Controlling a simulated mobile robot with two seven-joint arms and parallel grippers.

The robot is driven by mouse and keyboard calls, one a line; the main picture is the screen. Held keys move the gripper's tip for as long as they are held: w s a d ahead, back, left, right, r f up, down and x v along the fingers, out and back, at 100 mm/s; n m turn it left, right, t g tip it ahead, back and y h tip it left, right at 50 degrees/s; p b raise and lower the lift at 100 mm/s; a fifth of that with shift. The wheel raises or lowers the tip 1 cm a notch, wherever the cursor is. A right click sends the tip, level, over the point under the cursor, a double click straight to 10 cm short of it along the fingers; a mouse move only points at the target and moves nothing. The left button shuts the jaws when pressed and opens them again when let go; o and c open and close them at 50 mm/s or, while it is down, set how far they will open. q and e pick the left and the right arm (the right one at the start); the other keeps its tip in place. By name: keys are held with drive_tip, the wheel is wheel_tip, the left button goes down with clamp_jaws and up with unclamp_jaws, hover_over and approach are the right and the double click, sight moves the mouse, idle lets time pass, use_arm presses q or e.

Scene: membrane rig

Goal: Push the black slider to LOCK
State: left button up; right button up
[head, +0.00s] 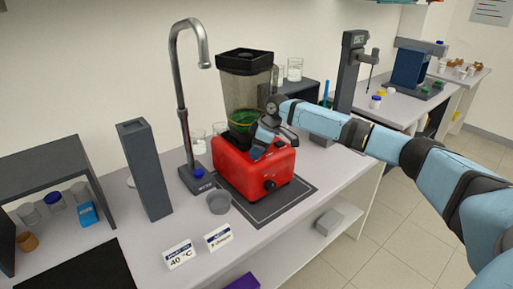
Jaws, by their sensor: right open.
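A red machine base (240,172) with a clear, black-lidded jar (244,88) on top stands on a dark mat on the bench. A dark round knob (269,185) is on its front. My right gripper (259,143) is at the upper front right of the red base, beside the jar's foot, with its fingers pointing down and left. It is open; I cannot tell whether it touches the base. I cannot make out the black slider or a LOCK mark; the gripper covers part of the base. My left gripper is not in view.
A metal tap (184,95) and a tall grey block (146,170) stand left of the machine. A small grey cup (219,203) and two label cards (179,254) are in front. A grey stand (351,70) rises behind my right arm.

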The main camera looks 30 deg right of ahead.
sight(267, 152)
drive_tip(key=shift+c, duration=0.4)
clamp_jaws()
drive_tip(key=shift+w+d+p, duration=0.2)
drive_tip(key=shift+d+p, duration=0.2)
drive_tip(key=shift+d, duration=1.8)
drive_tip(key=shift+r, duration=0.1)
drive_tip(key=shift+c, duration=0.9)
unclamp_jaws()
drive_tip(key=shift+o, duration=1.3)
drive_tip(key=shift+d, duration=0.1)
